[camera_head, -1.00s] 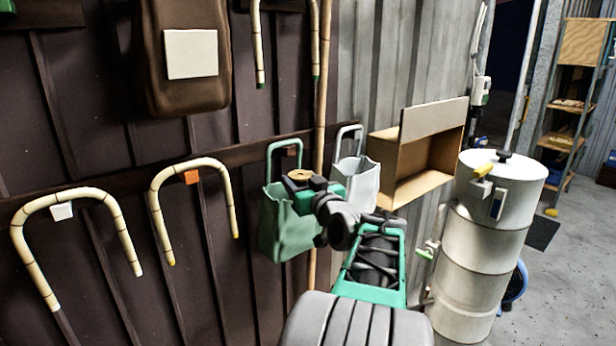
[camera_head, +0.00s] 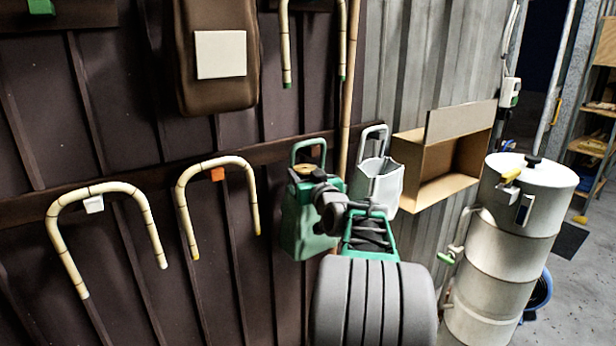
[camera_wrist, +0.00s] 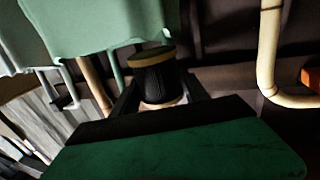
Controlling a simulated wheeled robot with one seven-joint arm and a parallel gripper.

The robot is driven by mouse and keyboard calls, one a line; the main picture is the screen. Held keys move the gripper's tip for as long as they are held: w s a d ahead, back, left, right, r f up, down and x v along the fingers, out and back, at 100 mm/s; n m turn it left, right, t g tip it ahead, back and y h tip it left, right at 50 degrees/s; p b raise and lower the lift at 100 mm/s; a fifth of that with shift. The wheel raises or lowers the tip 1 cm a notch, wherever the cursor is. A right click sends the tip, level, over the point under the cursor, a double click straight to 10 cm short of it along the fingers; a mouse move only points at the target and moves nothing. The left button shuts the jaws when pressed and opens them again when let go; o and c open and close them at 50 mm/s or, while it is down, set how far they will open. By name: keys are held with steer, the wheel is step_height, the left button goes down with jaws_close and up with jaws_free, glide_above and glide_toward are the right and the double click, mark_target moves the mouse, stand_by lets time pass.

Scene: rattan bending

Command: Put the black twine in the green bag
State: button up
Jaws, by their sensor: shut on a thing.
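The black twine (camera_wrist: 156,84) is a dark spool with tan ends in the wrist view. In the head view only its tan top (camera_head: 308,169) shows clearly; my gripper hides the rest. My gripper (camera_head: 311,180) is shut on the twine at the level of the green bag's mouth. The green bag (camera_head: 299,232) hangs on the wall by a looped handle, with my gripper in front of its upper part. The bag (camera_wrist: 95,22) also shows in the wrist view, close beyond the spool. I cannot tell whether the spool is over the opening.
A white bag (camera_head: 379,186) hangs just right of the green one. An open cardboard box (camera_head: 440,170) and a white drum (camera_head: 515,255) stand further right. Bent rattan canes (camera_head: 103,188) hang at the left. A rail (camera_head: 140,180) runs along the wall.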

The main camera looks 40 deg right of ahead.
steer(key=o, duration=1.5)
steer(key=shift+s, duration=0.1)
steer(key=shift+s+a+b, duration=0.1)
steer(key=shift+s+b, duration=0.2)
steer(key=shift+s, duration=0.05)
steer(key=b+v, duration=0.2)
steer(key=v, duration=0.5)
